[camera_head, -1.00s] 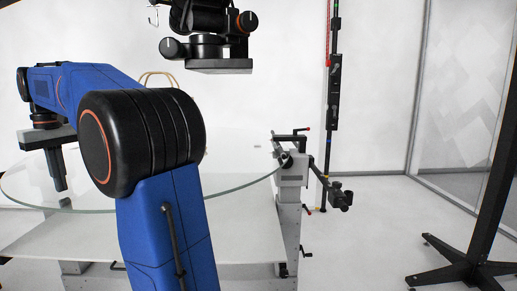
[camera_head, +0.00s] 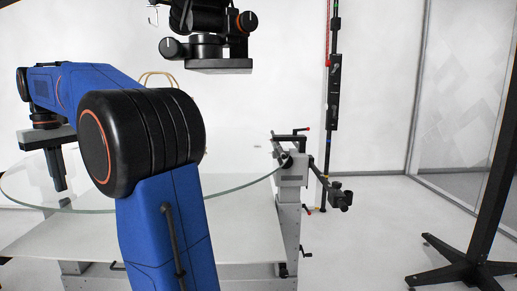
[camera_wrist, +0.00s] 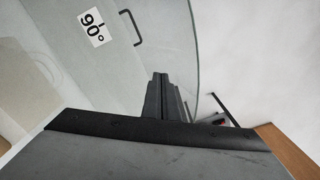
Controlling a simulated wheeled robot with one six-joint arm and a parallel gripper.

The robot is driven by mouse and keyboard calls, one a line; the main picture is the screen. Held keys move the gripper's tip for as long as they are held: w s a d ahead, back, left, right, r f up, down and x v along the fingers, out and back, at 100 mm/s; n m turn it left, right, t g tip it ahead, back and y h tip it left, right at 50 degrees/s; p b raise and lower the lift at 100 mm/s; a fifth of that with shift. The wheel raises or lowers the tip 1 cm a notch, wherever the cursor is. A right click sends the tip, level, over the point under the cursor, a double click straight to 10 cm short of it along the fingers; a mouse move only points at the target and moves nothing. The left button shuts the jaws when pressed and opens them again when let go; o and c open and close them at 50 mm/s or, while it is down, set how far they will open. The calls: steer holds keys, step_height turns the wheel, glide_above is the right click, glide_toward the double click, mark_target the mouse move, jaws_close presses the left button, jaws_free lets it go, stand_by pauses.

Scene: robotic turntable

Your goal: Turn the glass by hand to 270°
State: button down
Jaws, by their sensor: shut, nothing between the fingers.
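The round glass plate (camera_head: 235,182) lies flat as the turntable's top and reaches across the left half of the head view. In the wrist view the glass (camera_wrist: 155,15) carries a white label reading 90° (camera_wrist: 94,27) and a dark bracket-shaped handle (camera_wrist: 131,28) near its rim. My gripper (camera_head: 61,186) points down at the left part of the glass in the head view. In the wrist view my gripper (camera_wrist: 161,77) is shut and empty, inside the curved rim. The handle is apart from the fingers. I cannot tell whether the fingertips touch the glass.
A turntable post with clamps and knobs (camera_head: 290,190) stands at the glass's right edge. A black stand (camera_head: 466,255) is on the floor at right. A dark camera-like unit (camera_head: 205,50) hangs above. The floor between post and stand is free.

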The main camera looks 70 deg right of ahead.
mark_target(39, 189)
steer(key=shift+f, duration=0.65)
stand_by(0.5)
steer(key=shift+w, duration=0.1)
steer(key=shift+w+a, duration=0.2)
steer(key=shift+w, duration=1.55)
steer(key=shift+w+r, duration=0.1)
steer(key=shift+w, duration=1.75)
steer(key=shift+w, duration=1.8)
steer(key=shift+w, duration=0.1)
